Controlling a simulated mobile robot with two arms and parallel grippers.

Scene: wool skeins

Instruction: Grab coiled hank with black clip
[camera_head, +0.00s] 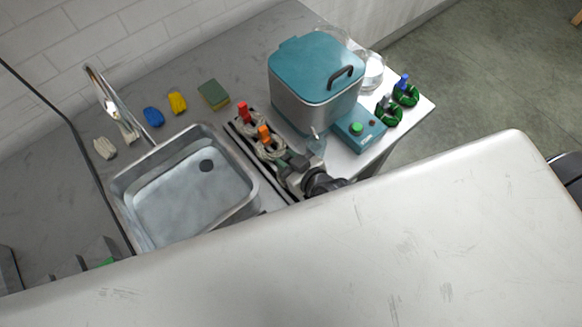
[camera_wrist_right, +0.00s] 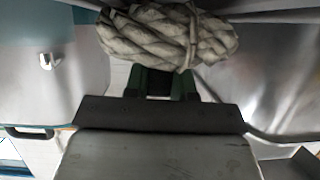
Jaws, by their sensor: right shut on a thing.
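My right gripper (camera_head: 289,163) is low over the rack beside the sink, at the near end of a row of clipped hanks. In the right wrist view, a pale grey coiled hank (camera_wrist_right: 150,38) sits just beyond the fingertips (camera_wrist_right: 158,75). The green-padded fingers are shut on a black piece (camera_wrist_right: 158,86), which looks like the hank's black clip. In the head view my gripper mostly hides this hank. Beside it are a grey hank with an orange clip (camera_head: 264,134) and one with a red clip (camera_head: 243,112). I cannot make out my left gripper.
A steel sink (camera_head: 205,165) is left of the rack. A teal-lidded pot (camera_head: 316,70) and a teal box with a green button (camera_head: 357,129) stand to the right. Two green hanks (camera_head: 388,112) lie near the counter's right edge. A large pale surface (camera_head: 400,240) fills the foreground.

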